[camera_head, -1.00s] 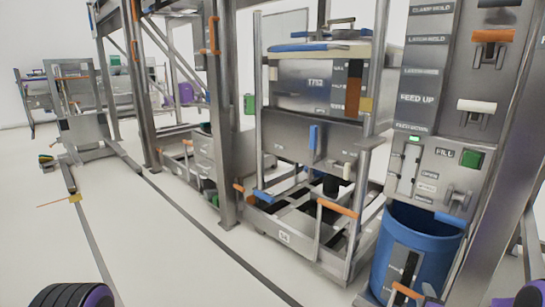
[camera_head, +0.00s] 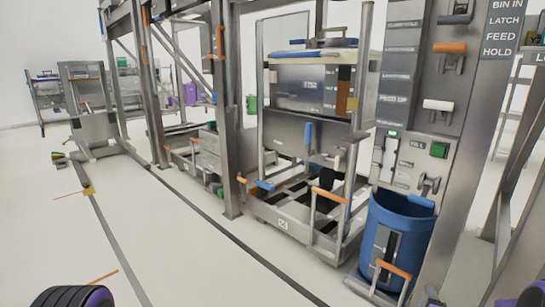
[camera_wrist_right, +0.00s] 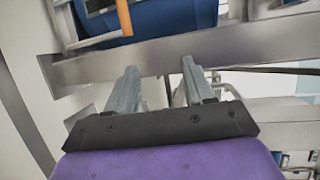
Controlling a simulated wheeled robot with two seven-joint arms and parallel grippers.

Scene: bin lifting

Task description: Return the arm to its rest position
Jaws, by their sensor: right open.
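My right gripper (camera_wrist_right: 160,78) shows in the right wrist view with its two grey fingers apart and nothing between them. Beyond the fingers are a metal beam (camera_wrist_right: 230,45) and the blue drum (camera_wrist_right: 165,18). In the head view only small dark and purple parts of my right arm show at the lower right edge, below the control panel. A dark rounded part of my left arm shows at the bottom left; my left gripper is out of the picture.
The blue drum (camera_head: 416,220) stands under the control panel (camera_head: 405,95). Left of it, a metal bin (camera_head: 290,88) sits in a wheeled frame (camera_head: 262,212) with orange handles. A steel post (camera_head: 229,120) rises beside it. The floor (camera_head: 170,240) at left is open.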

